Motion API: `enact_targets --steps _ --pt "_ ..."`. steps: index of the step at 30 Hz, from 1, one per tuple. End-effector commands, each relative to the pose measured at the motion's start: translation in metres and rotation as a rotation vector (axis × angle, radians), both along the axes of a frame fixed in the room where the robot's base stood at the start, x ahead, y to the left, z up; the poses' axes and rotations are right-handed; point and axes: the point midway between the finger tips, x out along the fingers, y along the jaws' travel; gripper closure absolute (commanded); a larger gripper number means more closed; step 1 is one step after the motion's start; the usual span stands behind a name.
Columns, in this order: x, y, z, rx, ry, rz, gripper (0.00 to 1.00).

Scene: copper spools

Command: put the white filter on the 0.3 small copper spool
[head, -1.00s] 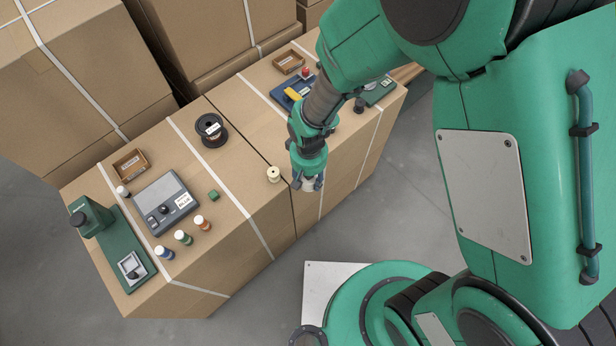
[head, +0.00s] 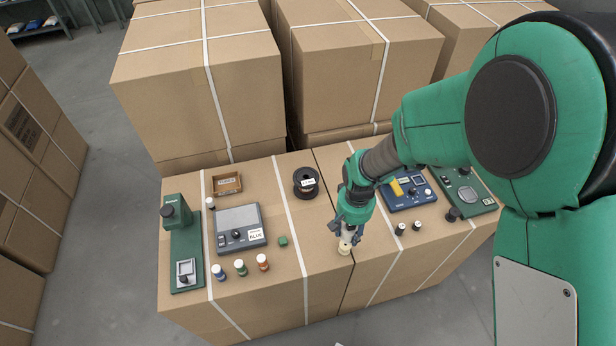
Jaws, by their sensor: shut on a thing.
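My gripper (head: 347,236) is shut on a small white piece, which looks like the white filter (head: 348,236); the fingers hide much of it. It is directly above a small cream spool (head: 344,249) near the front edge of the carton top. I cannot tell whether the white piece touches the spool. No 0.3 mark is readable on it. A larger black spool (head: 306,183) with dark winding and a white label stands behind and to the left. Two small dark spool-like pieces with pale tops, one of them here (head: 400,229), stand to the right of my gripper.
Right are a blue device (head: 408,193) and a green device (head: 467,192). Tall cartons (head: 200,80) stand behind.

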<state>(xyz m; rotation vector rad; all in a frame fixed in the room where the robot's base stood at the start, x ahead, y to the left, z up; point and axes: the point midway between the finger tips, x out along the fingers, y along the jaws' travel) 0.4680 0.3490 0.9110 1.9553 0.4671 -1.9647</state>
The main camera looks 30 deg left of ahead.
Motion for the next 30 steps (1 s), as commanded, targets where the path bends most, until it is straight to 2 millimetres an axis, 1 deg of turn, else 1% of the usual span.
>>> enact_targets --steps 1,3,6,9,12,17,30 --pt "0.004 0.019 0.008 0.0 -0.001 0.011 0.87" --pt "0.008 0.04 0.016 0.001 -0.001 0.018 0.87" --pt "0.011 0.067 0.026 0.0 0.0 0.028 0.87" --pt "0.013 0.088 0.034 -0.001 0.002 0.034 0.87" --pt "0.013 0.101 0.038 -0.003 0.003 0.039 0.87" --pt "0.013 0.11 0.042 -0.002 0.004 0.041 0.87" --pt "0.017 0.113 0.041 -0.002 0.004 0.041 0.87"
